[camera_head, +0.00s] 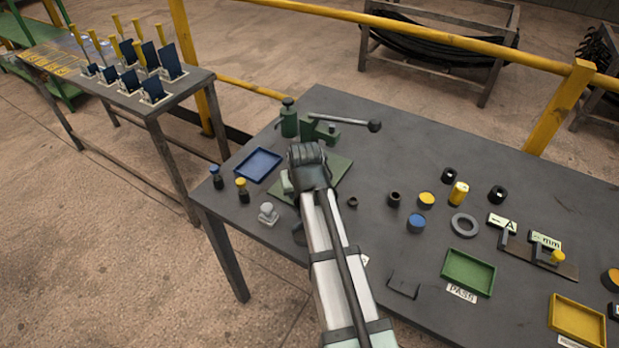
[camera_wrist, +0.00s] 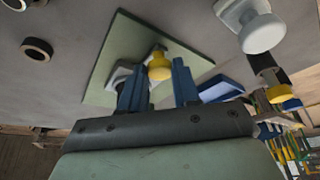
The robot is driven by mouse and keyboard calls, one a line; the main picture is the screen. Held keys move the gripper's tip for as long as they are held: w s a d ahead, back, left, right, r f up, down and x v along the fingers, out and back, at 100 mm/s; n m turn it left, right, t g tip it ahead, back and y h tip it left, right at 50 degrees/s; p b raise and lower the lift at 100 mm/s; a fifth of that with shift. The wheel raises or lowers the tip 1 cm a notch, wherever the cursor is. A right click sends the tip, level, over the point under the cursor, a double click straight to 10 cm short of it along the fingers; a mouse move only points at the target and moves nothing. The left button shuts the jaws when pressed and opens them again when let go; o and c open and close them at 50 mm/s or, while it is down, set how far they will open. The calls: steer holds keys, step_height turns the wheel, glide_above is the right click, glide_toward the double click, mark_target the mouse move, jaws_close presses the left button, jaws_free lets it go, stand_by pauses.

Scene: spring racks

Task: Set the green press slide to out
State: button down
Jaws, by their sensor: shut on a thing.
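The green press (camera_head: 317,132) stands at the back left of the grey table, with a long dark lever reaching right. Its flat green plate (camera_head: 338,178) lies in front of it, and shows in the wrist view (camera_wrist: 105,75). A yellow knob (camera_wrist: 159,66) sits over this plate; I take it as the slide's knob. My gripper (camera_wrist: 158,85) has its blue fingers on either side of the knob and is shut on it. In the head view my wrist hides the knob and fingertips, so I cannot read the slide's position there.
A blue tray (camera_head: 258,165) lies left of the plate. Two small bottles (camera_head: 241,190) and a white-grey knobbed piece (camera_head: 268,213) stand near the left edge. Several rings and caps, a green tray (camera_head: 467,272) and a yellow tray (camera_head: 577,320) lie to the right.

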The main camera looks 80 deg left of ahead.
steer(key=shift+s+d, duration=0.2)
steer(key=shift+d, duration=0.05)
steer(key=c, duration=0.8)
jaws_free()
steer(key=v, duration=1.3)
steer(key=shift+d+r, duration=0.15)
steer(key=shift+r, duration=0.15)
